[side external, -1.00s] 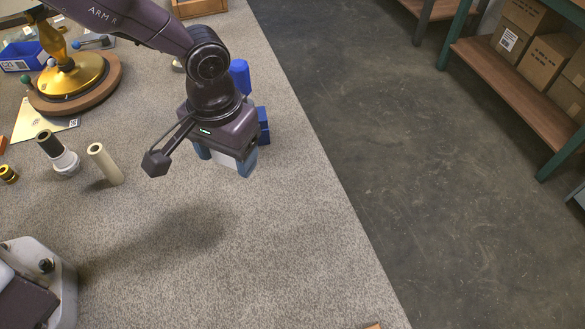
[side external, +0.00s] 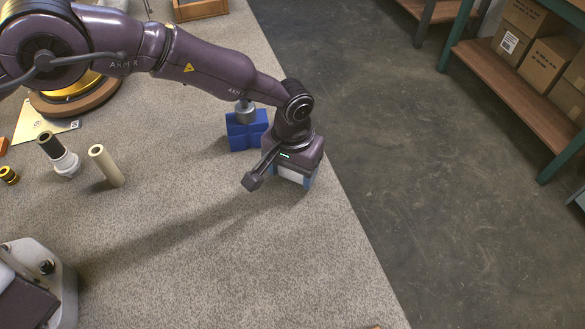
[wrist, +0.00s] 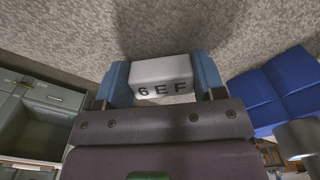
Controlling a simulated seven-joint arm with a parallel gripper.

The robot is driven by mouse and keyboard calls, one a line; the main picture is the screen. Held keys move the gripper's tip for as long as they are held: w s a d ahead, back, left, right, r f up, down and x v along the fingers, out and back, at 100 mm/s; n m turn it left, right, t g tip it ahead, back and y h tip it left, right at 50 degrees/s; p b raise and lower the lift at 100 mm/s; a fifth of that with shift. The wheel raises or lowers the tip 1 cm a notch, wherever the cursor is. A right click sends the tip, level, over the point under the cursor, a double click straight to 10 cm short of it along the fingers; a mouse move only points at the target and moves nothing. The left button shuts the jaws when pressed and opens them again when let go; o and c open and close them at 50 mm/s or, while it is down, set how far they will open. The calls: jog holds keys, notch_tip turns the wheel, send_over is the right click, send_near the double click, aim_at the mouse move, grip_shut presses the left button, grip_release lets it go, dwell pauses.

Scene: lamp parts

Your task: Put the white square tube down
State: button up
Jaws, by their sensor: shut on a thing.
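My gripper (side external: 290,179) is low over the bench (side external: 235,260), near its right edge. Its blue fingers are shut on the white square tube (side external: 291,174), which shows as a small pale patch between them. In the wrist view the white square tube (wrist: 160,72) lies between the two blue fingers, with dark "6EF" lettering on its face. Most of the tube is hidden by the fingers and gripper body. I cannot tell whether it touches the bench.
A blue block (side external: 240,135) with a grey metal cylinder (side external: 245,110) stands just left of my gripper. A cream tube (side external: 106,165) and a black-and-white socket (side external: 58,155) stand farther left. The bench in front is clear; its edge (side external: 352,215) is close on the right.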

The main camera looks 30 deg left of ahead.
jog(key=shift+f, duration=0.35)
jog(key=o, duration=0.9)
jog(key=shift+r, duration=0.1)
notch_tip(320, 180, up, 12)
jog(key=r, duration=0.1)
jog(key=s+a+r+t, duration=0.1)
jog(key=a+r, duration=0.8)
jog(key=r, duration=0.3)
jog(key=s+a+r+t, duration=0.2)
jog(key=s+a+r, duration=0.5)
jog(key=a+r, duration=0.2)
jog(key=s+a+t, duration=0.1)
jog(key=s+a, duration=0.2)
jog(key=s, duration=0.2)
jog(key=s+a, duration=0.4)
jog(key=s, duration=0.2)
jog(key=s+a+t, duration=0.1)
jog(key=s+a, duration=0.3)
jog(key=s, duration=0.2)
jog(key=shift+s+r+t, duration=0.2)
jog(key=shift+r+t, duration=0.1)
